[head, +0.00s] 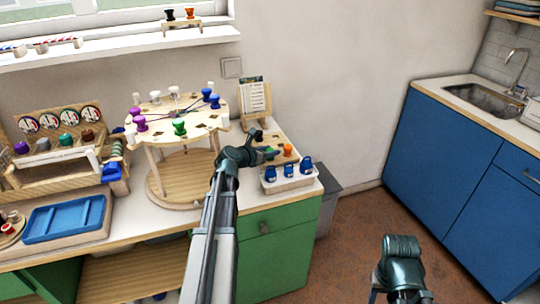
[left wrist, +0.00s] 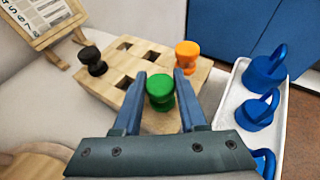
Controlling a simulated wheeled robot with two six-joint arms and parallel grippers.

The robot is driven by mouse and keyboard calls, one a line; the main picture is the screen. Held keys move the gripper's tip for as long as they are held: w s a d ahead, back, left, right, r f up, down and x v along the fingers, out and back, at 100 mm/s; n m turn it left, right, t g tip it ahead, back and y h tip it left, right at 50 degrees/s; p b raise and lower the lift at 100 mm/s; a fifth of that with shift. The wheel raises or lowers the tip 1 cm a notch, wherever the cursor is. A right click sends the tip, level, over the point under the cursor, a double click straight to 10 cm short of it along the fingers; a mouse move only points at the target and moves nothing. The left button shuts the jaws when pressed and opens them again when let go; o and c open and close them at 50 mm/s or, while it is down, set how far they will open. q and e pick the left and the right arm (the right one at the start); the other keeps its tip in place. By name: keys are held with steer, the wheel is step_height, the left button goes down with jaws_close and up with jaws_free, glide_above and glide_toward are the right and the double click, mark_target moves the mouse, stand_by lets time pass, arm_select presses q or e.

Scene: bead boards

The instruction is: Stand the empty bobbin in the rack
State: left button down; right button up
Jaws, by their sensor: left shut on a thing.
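My left gripper (head: 264,153) is shut on a green bobbin (left wrist: 160,92), which stands roughly upright between the fingers in the left wrist view (left wrist: 159,90). The green bobbin also shows small in the head view (head: 270,153). It is at the near side of a wooden rack (left wrist: 138,62) with square holes; I cannot tell whether it touches the rack. A black bobbin (left wrist: 92,60) stands at the rack's left and an orange bobbin (left wrist: 187,54) at its right. Several holes between them are empty. My right gripper (head: 402,272) is low at the right; its fingers are not clear.
A white tray (left wrist: 230,128) with blue-handled weights (left wrist: 267,70) stands right beside the rack. A card stand (left wrist: 54,40) is behind it. A round two-tier wooden stand (head: 178,165) with bobbins is left of my left arm. Open floor lies right of the counter.

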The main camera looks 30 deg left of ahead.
arm_select(q)
steer(key=shift+f, duration=0.1)
steer(key=shift+c, duration=2.3)
jaws_free()
steer(key=shift+r, duration=0.3)
steer(key=p+v, duration=0.4)
steer(key=v, duration=0.8)
steer(key=shift+p, duration=0.3)
steer(key=shift+f, duration=0.15)
